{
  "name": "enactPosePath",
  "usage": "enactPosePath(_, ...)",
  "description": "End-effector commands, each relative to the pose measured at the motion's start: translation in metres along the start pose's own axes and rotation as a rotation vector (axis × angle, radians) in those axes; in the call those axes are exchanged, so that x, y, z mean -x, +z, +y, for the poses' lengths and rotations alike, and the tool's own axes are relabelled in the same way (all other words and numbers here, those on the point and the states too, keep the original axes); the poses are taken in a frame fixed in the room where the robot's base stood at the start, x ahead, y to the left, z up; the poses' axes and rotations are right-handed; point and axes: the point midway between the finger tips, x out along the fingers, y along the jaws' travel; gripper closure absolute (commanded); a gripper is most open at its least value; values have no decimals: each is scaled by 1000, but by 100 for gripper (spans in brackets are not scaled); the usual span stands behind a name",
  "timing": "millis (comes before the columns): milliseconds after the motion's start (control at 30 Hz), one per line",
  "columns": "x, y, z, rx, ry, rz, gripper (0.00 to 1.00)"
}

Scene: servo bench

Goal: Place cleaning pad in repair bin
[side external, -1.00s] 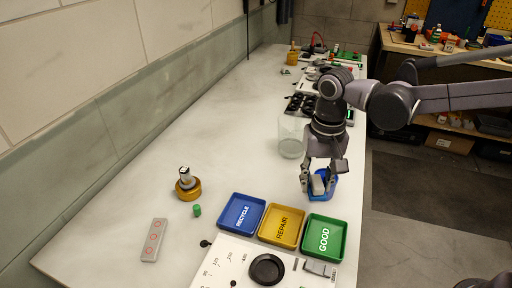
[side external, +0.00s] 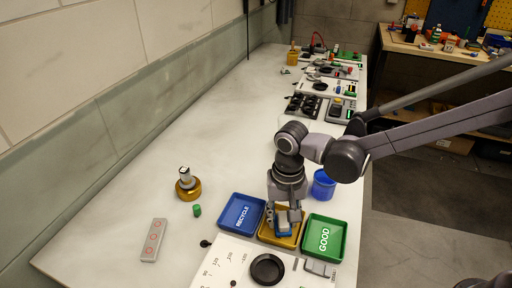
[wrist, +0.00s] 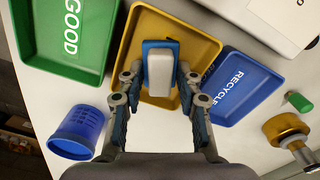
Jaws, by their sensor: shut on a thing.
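The cleaning pad (side external: 283,229) is a small white block with a blue layer; it also shows in the wrist view (wrist: 159,72). My gripper (wrist: 161,82) is shut on it, one finger on each side. In the side view my gripper (side external: 283,222) points down over the yellow repair bin (side external: 264,237). The pad is within the bin's outline; I cannot tell whether it touches the floor. The repair bin's rim shows in the wrist view (wrist: 202,37), and its label is hidden by the pad and gripper.
The blue recycle bin (side external: 241,213) is left of the repair bin and the green good bin (side external: 324,238) right. A blue cup (side external: 323,185) stands behind. A white panel with a black dial (side external: 267,269) is in front.

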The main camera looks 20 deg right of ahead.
Motion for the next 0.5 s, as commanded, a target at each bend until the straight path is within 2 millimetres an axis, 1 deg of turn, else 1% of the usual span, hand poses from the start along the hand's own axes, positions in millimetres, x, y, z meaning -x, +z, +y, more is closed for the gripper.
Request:
enactPosePath(333,-3,0,0,0,0,0,92)
enactPosePath(367,-3,0,0,0,0,0,57)
enactPosePath(500,-3,0,0,0,0,0,56)
